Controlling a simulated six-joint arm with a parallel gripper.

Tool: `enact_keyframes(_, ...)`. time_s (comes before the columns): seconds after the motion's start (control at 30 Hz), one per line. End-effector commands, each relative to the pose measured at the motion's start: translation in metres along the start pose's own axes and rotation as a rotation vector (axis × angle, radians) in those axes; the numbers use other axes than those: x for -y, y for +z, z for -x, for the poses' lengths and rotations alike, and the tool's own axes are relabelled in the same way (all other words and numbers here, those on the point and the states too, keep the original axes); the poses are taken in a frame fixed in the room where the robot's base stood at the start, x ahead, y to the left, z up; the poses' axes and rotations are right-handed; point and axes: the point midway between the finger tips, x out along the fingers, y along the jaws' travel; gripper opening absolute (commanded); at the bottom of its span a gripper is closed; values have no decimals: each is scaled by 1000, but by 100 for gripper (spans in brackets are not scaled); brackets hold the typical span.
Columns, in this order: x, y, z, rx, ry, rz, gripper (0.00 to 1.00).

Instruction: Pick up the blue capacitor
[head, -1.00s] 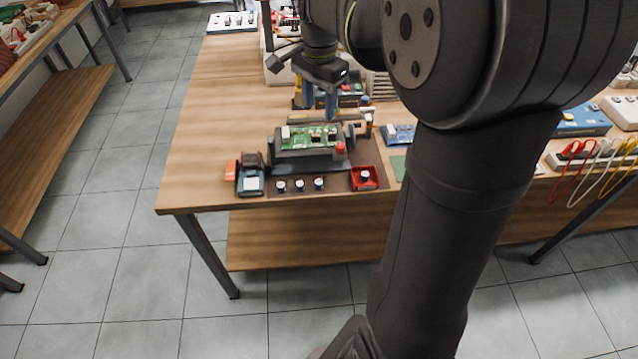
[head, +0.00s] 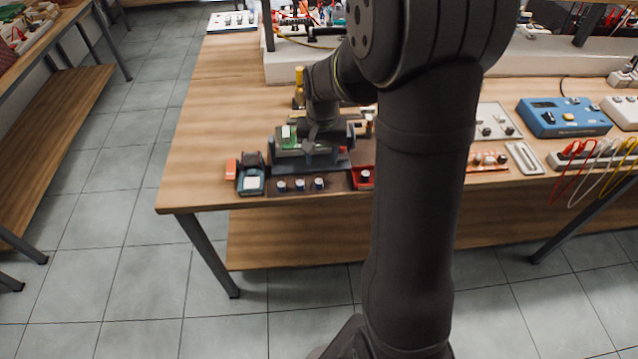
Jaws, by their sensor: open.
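Three small cylinders with pale tops and dark bluish sides stand in a row at the table's front edge: a left one (head: 281,186), a middle one (head: 300,184) and a right one (head: 319,183). They look like capacitors; I cannot tell which is the blue one. A similar one (head: 365,175) is in the red tray (head: 357,184). The green circuit board (head: 289,136) sits in a dark holder (head: 290,153) behind the row, mostly hidden by my arm. My gripper (head: 309,147) is open, over or in front of the board and behind the row. Its fingertips are hard to make out.
A dark blue device (head: 251,181) with a white label stands left of the row, with a small red block (head: 231,169) beside it. A blue box (head: 563,117) and panels lie to the right. The table's left part is clear. My arm hides the middle.

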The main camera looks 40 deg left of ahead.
Motion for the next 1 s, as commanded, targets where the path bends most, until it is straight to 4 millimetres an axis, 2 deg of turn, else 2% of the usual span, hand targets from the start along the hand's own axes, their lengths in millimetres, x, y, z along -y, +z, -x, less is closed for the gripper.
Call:
enact_keyframes(0.1, 0, 1, -21, 3, 1, 0, 45)
enact_keyframes(0.37, 1, 2, -39, 1, 0, 0, 45)
enact_keyframes(0.6, 5, 9, -74, 3, 1, 0, 45)
enact_keyframes(0.7, 5, 8, -83, 2, 1, -1, 45)
enact_keyframes(1.0, 6, 8, -86, 0, 0, -1, 43)
